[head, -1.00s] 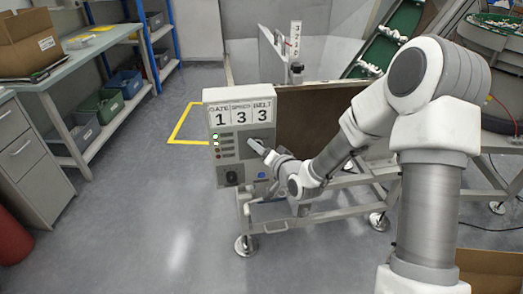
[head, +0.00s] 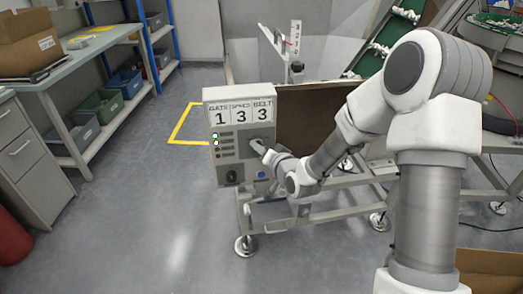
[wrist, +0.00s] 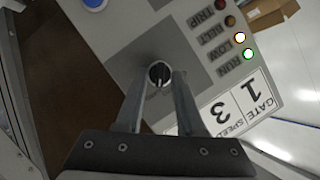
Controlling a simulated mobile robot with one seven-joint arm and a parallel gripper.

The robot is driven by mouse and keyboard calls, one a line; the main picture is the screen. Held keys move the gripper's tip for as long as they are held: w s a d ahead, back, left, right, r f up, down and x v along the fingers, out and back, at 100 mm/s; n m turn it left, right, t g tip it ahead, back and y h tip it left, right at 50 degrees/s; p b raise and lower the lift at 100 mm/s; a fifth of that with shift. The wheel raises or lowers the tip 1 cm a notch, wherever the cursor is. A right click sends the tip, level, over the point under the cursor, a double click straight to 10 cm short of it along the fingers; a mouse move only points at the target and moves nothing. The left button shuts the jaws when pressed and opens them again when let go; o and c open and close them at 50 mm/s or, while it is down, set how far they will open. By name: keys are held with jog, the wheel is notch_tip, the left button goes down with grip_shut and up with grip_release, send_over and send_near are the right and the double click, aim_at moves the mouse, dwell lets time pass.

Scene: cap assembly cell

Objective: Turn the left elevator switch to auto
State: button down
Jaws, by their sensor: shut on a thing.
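A grey control box (head: 240,98) stands in the middle of the head view, with a panel reading GATE 1, SPEED 3, BELT 3. My gripper (head: 257,146) is at the right part of its front. In the wrist view my gripper (wrist: 159,84) has its two fingers on either side of a round dark switch knob (wrist: 159,72) with a pale pointer line, and is shut on it. No label for this knob is readable. A second black switch (head: 232,177) sits low on the left of the box, apart from my gripper.
Lamps labelled TRIP, BELT, LOW and RUN (wrist: 249,55) sit beside the knob; LOW and RUN are lit. A blue button (wrist: 93,3) is near. A brown panel (head: 312,125) and conveyor frame stand right of the box. The floor to the left is free.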

jog(key=shift+s+a+n+h+b, duration=0.15)
jog(key=shift+n+h+b, duration=0.75)
jog(key=shift+n+b, duration=0.45)
jog(key=shift+w+a+n+h+b, duration=0.1)
jog(key=shift+a+n+h+b, duration=0.05)
jog(key=shift+n+h+b, duration=0.95)
jog(key=shift+r+n, duration=0.1)
jog(key=shift+n, duration=0.15)
jog(key=c, duration=0.5)
grip_release()
jog(key=shift+f+b+v, duration=0.2)
jog(key=shift+b+v, duration=2.15)
jog(key=shift+v, duration=6.35)
